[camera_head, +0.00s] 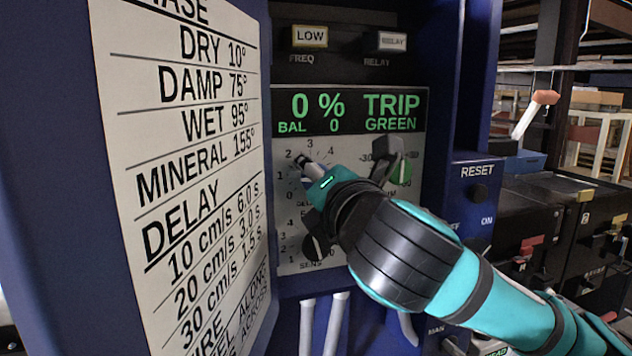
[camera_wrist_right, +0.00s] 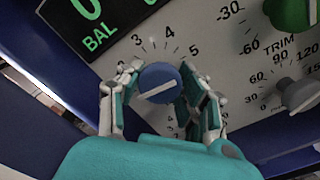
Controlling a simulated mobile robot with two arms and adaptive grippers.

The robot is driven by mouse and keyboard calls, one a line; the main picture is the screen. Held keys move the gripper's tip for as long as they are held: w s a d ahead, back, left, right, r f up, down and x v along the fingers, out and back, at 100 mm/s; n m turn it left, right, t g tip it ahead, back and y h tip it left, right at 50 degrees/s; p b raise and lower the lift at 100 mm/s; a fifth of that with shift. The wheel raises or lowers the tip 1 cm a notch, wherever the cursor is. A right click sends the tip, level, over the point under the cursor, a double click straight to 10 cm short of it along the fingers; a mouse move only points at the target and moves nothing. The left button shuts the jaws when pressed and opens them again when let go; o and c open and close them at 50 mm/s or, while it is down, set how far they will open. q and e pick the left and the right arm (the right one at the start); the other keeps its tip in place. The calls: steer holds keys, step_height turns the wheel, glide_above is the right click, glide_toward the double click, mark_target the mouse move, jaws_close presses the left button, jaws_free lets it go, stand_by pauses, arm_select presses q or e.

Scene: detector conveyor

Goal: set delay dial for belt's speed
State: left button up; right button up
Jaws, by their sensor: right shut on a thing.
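The delay dial (camera_wrist_right: 160,84) is a round blue knob with a white line in the right wrist view. The line lies slanted, its right end higher; I cannot tell which end points. Printed 3, 4 and 5 show above it. My right gripper (camera_wrist_right: 158,88) has its fingers on both sides of the dial, closed on it. In the head view the right gripper (camera_head: 306,170) covers most of the dial and its label. The chart (camera_head: 185,180) on the left lists DELAY: 10 cm/s 6.0 s, 20 cm/s 3.0 s, 30 cm/s 1.5 s. No belt speed reading is visible.
The display (camera_head: 350,110) reads 0 %, BAL 0, TRIP GREEN. A green-topped trim knob (camera_head: 400,168) is right of the dial, and a dark SENS knob (camera_head: 316,247) below. The RESET button (camera_head: 477,193) is on the blue cabinet at right.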

steer(key=m+b, duration=0.2)
steer(key=m, duration=0.2)
steer(key=shift+f, duration=0.2)
steer(key=m+b, duration=0.2)
steer(key=m, duration=0.2)
steer(key=shift+m+b, duration=0.3)
steer(key=shift+b, duration=0.1)
steer(key=m+b, duration=0.2)
steer(key=m, duration=0.3)
steer(key=shift+a, duration=0.1)
steer(key=shift+m+b, duration=0.8)
steer(key=shift+m, duration=0.8)
steer(key=o, duration=1.2)
steer(key=shift+r, duration=0.15)
